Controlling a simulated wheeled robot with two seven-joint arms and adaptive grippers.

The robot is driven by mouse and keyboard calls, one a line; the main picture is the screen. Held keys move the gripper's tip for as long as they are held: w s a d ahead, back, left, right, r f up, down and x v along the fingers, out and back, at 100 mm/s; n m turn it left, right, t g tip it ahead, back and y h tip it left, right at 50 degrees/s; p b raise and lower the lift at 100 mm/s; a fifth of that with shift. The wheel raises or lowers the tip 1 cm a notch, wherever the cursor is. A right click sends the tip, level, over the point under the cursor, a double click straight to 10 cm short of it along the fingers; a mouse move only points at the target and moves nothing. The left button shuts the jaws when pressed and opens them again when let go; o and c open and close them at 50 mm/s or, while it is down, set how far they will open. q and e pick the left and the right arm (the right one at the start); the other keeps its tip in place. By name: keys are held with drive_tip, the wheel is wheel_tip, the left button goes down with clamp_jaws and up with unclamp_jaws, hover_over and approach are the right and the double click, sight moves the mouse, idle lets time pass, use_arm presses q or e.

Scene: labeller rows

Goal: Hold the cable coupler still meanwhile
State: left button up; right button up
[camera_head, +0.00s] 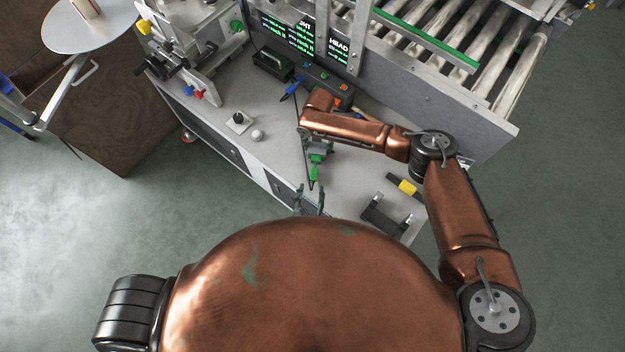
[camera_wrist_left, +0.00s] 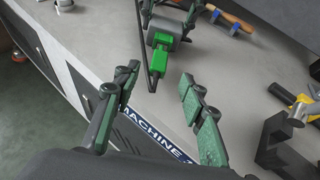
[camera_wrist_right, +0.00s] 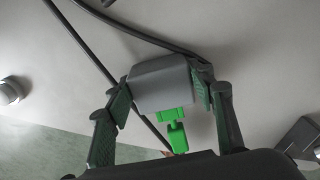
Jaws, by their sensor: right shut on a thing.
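The cable coupler is a grey block with a green end; it shows in the right wrist view (camera_wrist_right: 160,84). My right gripper (camera_wrist_right: 163,92) is shut on the grey block, one finger on each side. A green plug piece (camera_wrist_right: 177,137) sits in line with the coupler's green end; I cannot tell how deeply they are joined. The green part also shows in the left wrist view (camera_wrist_left: 160,58). My left gripper (camera_wrist_left: 158,92) is open and empty, its fingertips short of the green part. In the head view my left gripper (camera_head: 310,199) is at the bench's front edge, below the coupler.
A dark cable (camera_wrist_left: 142,45) runs beside the coupler. To the right are a black bracket (camera_head: 388,214) and a yellow-and-black tool (camera_head: 408,188). A wooden-handled tool (camera_wrist_left: 232,19) lies behind.

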use_arm(q)
drive_tip(key=shift+v, duration=1.55)
use_arm(e)
drive_tip(key=o, duration=1.2)
drive_tip(key=shift+r, duration=0.1)
wheel_tip(320, 180, up, 12)
drive_tip(key=shift+f, duration=0.1)
use_arm(q)
drive_tip(key=shift+a, duration=0.1)
use_arm(e)
drive_tip(key=shift+a, duration=0.1)
